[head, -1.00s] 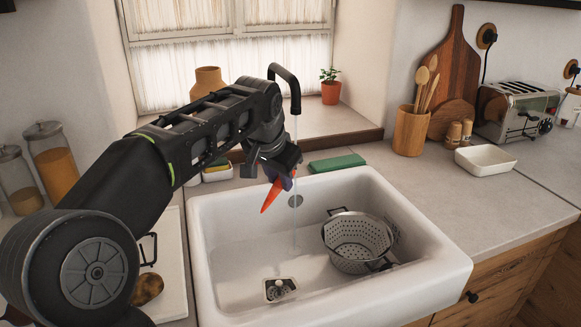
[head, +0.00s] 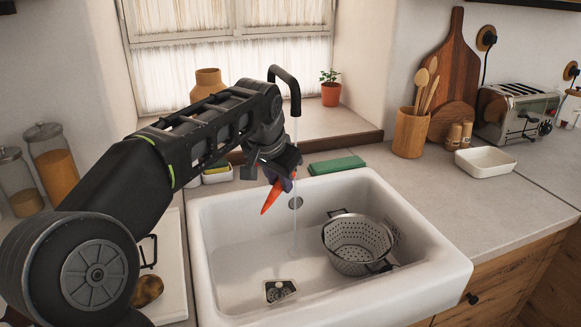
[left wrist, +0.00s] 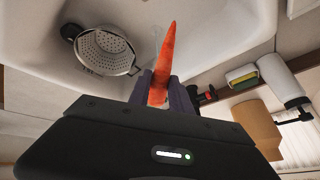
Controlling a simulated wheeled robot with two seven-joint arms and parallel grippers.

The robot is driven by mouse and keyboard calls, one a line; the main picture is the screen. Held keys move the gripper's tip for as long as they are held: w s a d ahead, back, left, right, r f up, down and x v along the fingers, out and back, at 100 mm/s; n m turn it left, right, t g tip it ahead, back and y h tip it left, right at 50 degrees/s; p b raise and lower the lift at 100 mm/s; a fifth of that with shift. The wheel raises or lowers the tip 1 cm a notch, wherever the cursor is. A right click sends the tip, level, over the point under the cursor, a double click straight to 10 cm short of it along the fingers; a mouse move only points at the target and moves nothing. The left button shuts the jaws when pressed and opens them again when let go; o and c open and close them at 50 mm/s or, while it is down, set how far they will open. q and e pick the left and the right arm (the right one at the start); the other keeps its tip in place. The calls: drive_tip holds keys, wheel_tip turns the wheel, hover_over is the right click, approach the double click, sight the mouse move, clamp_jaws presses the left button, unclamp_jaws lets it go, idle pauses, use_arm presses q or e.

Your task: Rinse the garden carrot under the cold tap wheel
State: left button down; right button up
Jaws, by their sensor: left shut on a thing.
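My left gripper (head: 283,177) is shut on the orange carrot (head: 270,197), which hangs tip down over the back of the white sink (head: 215,225). In the left wrist view the carrot (left wrist: 166,60) sticks out between the two fingers (left wrist: 160,90). The black tap spout (head: 286,73) arches behind my arm. A thin stream of water (head: 295,215) falls from it into the basin, right beside the carrot; I cannot tell whether it touches the carrot. The tap wheel is not clearly visible. My right gripper is not in view.
A metal colander (head: 357,243) stands in the sink's right side, and a drain (head: 279,290) lies at the front. A green cloth (head: 337,165) lies behind the sink. A white dish (head: 485,161) and toaster (head: 515,112) stand on the right counter.

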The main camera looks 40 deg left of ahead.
use_arm(q)
drive_tip(key=shift+s+r, duration=0.1)
idle(0.3)
drive_tip(key=s+d+r, duration=0.2)
drive_tip(key=s+r, duration=0.1)
drive_tip(key=s, duration=0.1)
drive_tip(key=shift+s+r+p, duration=0.25)
drive_tip(key=shift+r+p, duration=0.15)
drive_tip(key=shift+p, duration=0.05)
drive_tip(key=shift+a, duration=0.1)
idle(0.6)
